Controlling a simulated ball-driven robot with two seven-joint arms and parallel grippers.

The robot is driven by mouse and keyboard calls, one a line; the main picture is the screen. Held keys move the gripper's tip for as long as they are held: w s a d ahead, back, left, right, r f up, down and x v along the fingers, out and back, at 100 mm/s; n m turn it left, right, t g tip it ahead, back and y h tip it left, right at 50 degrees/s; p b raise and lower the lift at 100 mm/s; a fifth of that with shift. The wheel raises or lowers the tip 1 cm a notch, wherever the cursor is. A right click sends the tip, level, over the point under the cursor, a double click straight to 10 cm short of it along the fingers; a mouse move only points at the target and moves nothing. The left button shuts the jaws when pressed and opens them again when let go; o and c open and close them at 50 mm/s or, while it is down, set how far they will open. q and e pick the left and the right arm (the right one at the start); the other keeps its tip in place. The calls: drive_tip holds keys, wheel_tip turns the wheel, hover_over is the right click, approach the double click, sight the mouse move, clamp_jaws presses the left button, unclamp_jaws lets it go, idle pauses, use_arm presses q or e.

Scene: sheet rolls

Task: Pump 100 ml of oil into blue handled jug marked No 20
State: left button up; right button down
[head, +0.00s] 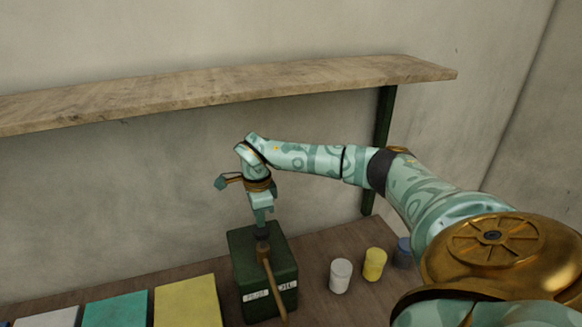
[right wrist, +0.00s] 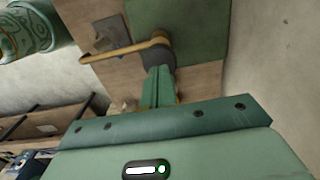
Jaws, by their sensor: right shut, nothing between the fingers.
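A dark green box (head: 263,275) with a pump stands on the table. It has a dark knob (head: 262,232) on top and a long brass spout (head: 270,278) running toward me; the spout also shows in the right wrist view (right wrist: 125,47). My right gripper (head: 261,221) points down over the knob, shut and empty, its tips at or just above it; I cannot tell whether they touch. In the right wrist view its fingers (right wrist: 158,90) reach the dark pump head. No blue-handled jug marked No 20 can be made out. My left gripper is not in view.
White (head: 341,276), yellow (head: 375,264) and blue (head: 403,252) small containers stand right of the box. Yellow (head: 188,302) and teal (head: 116,311) flat-topped blocks lie left. A wooden shelf (head: 200,88) spans the wall behind my arm. A grey square (right wrist: 111,35) lies near the spout.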

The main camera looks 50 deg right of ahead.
sight(261, 230)
drive_tip(key=shift+f, duration=0.15)
drive_tip(key=shift+f+b, duration=1.2)
drive_tip(key=shift+f, duration=1.25)
drive_tip(key=shift+r, duration=0.1)
wheel_tip(261, 230, up, 5)
drive_tip(key=p, duration=0.5)
